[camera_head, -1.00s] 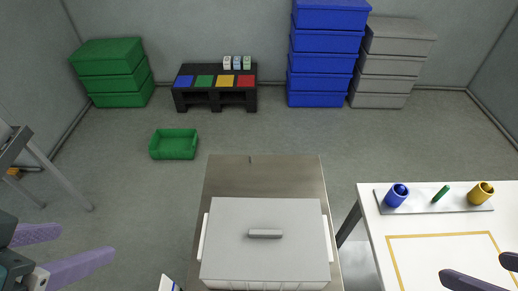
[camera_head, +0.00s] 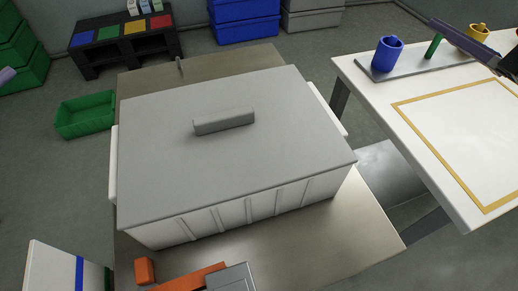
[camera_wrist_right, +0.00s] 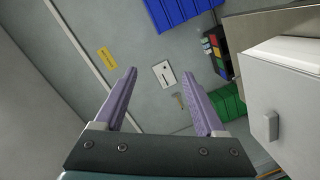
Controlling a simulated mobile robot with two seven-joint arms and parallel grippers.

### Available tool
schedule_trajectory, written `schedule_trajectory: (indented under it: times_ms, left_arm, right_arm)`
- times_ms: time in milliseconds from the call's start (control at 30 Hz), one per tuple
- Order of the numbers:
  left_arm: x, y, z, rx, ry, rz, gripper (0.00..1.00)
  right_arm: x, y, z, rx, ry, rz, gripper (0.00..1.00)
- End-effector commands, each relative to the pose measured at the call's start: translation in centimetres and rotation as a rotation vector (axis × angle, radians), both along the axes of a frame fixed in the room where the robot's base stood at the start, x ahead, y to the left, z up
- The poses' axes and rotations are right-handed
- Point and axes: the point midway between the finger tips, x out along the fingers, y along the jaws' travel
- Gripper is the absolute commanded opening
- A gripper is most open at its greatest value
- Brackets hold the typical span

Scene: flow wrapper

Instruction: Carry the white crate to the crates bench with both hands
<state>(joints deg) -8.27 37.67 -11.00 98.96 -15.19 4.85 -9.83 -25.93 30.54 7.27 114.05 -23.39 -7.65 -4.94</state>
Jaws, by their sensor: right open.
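The white crate (camera_head: 235,208), with a grey lid (camera_head: 160,140) and a bar handle on top, stands on a steel-topped bench (camera_head: 345,235) in the head view. White grips (camera_head: 114,165) stick out at its left and right sides. My right gripper (camera_head: 455,38) is over the white table at the upper right, apart from the crate. In the right wrist view its purple fingers (camera_wrist_right: 165,88) are open with nothing between them. Only a purple tip of my left gripper (camera_head: 6,75) shows at the left edge, away from the crate; its jaw state is unclear.
The white table (camera_head: 480,190) at right carries a blue cup (camera_head: 387,53), a green peg and a yellow cup. A green open bin (camera_head: 85,114) lies on the floor. An orange item (camera_head: 145,271) sits before the crate. Blue crates (camera_head: 245,20) stand behind.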

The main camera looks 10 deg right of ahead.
Motion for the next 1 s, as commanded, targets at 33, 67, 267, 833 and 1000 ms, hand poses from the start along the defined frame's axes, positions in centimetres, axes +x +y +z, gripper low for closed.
schedule_trajectory:
  times_ms: [33, 67, 267, 833, 1000]
  left_arm:
    - [0.3, 0.3, -4.1, 0.038, -0.040, -0.044, 0.72]
    - [0.3, 0.3, -5.0, 0.059, -0.064, -0.073, 0.72]
    - [-0.1, 0.8, -11.6, 0.190, -0.206, -0.270, 0.72]
    - [-3.9, 3.2, -22.0, 0.395, -0.382, -0.637, 0.72]
    - [-3.9, 3.2, -21.7, 0.394, -0.382, -0.640, 0.72]
  right_arm:
    - [0.3, 0.0, -4.1, -0.043, -0.030, 0.042, 0.72]
    - [0.4, 0.0, -5.0, -0.068, -0.049, 0.069, 0.72]
    - [0.6, 0.8, -11.6, -0.230, -0.155, 0.257, 0.72]
    - [-1.4, 2.3, -23.4, -0.488, -0.267, 0.636, 0.72]
    - [-1.5, 2.3, -23.2, -0.489, -0.268, 0.638, 0.72]
